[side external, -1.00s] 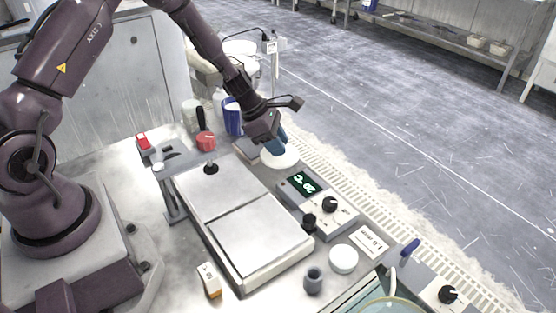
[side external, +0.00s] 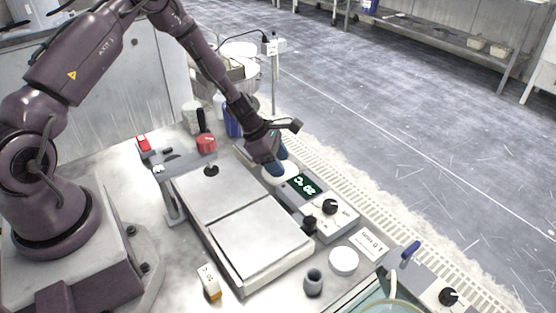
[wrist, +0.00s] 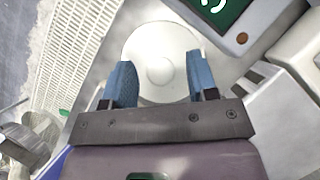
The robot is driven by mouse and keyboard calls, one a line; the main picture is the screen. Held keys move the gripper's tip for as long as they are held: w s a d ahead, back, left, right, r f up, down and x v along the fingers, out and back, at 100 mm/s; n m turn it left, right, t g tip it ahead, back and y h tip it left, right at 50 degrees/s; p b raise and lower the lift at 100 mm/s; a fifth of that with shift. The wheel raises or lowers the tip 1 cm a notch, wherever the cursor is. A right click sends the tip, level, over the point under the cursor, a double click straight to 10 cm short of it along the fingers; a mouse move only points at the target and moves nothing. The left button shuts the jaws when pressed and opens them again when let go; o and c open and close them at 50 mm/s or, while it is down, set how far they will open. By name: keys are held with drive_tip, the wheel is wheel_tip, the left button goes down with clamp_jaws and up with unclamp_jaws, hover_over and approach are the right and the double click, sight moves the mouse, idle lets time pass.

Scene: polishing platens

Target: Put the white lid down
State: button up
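The white lid (side external: 281,174) is a flat round disc beside the control box with the green display. My gripper (side external: 275,166) is over it with blue fingers pointing down.
The control box (side external: 315,200) is close on the lid's right. A metal plate (side external: 260,245) lies in front. Another white round piece (side external: 343,261) sits at front right. A slotted drain (side external: 335,185) runs behind.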

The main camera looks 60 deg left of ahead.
drive_tip(key=v, duration=1.2)
drive_tip(key=s+d+r+m, duration=0.2)
drive_tip(key=d+r+m, duration=0.2)
drive_tip(key=r+m, duration=0.4)
drive_tip(key=s+d+r+m+y, duration=0.2)
drive_tip(key=s+d+r+m, duration=0.1)
drive_tip(key=s+r+m, duration=0.4)
drive_tip(key=s+d+r+m+t+y, duration=0.1)
drive_tip(key=s+d+r+m+y, duration=0.1)
drive_tip(key=s+r+m, duration=0.6)
drive_tip(key=s+d+m, duration=0.1)
drive_tip(key=s+m, duration=0.3)
drive_tip(key=shift+s, duration=0.2)
